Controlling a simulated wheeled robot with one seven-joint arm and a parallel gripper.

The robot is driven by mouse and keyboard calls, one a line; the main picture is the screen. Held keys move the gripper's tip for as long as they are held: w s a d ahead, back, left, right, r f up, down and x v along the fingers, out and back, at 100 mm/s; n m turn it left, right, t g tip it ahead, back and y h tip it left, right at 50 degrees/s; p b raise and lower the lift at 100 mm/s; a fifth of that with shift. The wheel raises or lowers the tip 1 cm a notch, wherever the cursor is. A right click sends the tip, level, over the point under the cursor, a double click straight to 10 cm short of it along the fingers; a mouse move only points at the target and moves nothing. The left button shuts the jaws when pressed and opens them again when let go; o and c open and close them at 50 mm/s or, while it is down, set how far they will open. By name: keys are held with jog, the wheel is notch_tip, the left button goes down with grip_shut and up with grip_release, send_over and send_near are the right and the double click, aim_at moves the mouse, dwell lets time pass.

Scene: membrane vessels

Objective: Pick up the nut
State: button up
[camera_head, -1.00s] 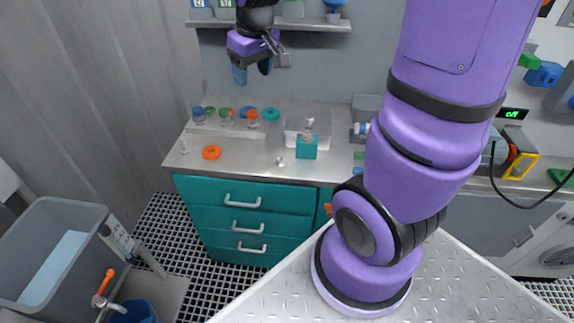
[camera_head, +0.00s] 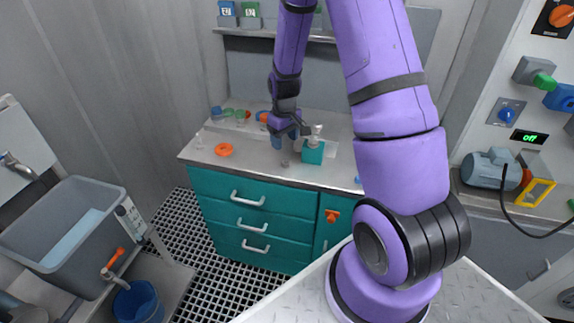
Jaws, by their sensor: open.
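A small grey metallic piece (camera_head: 285,163), which looks like the nut, lies on the steel worktop near its front edge; it is too small to see its shape clearly. I see nothing between the fingers. The nut seems to be apart from the fingers, but the exact gap cannot be told.
A teal box (camera_head: 314,154) with a pale fitting on top stands close right of my gripper. An orange ring (camera_head: 224,150) lies left on the worktop (camera_head: 254,160). Several small coloured parts stand behind. Teal drawers (camera_head: 242,216) are below, and a shelf (camera_head: 345,39) is above.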

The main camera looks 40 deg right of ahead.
send_over(286, 163)
jog(key=f, duration=0.4)
jog(key=shift+w+f, duration=0.1)
jog(key=shift+w, duration=0.3)
jog(key=shift+w+d+f, duration=0.1)
jog(key=shift+w+f, duration=0.1)
jog(key=shift+f, duration=1.05)
jog(key=shift+w+d+f, duration=0.1)
jog(key=shift+w+f, duration=0.05)
jog(key=shift+f, duration=1.05)
jog(key=c, duration=1)
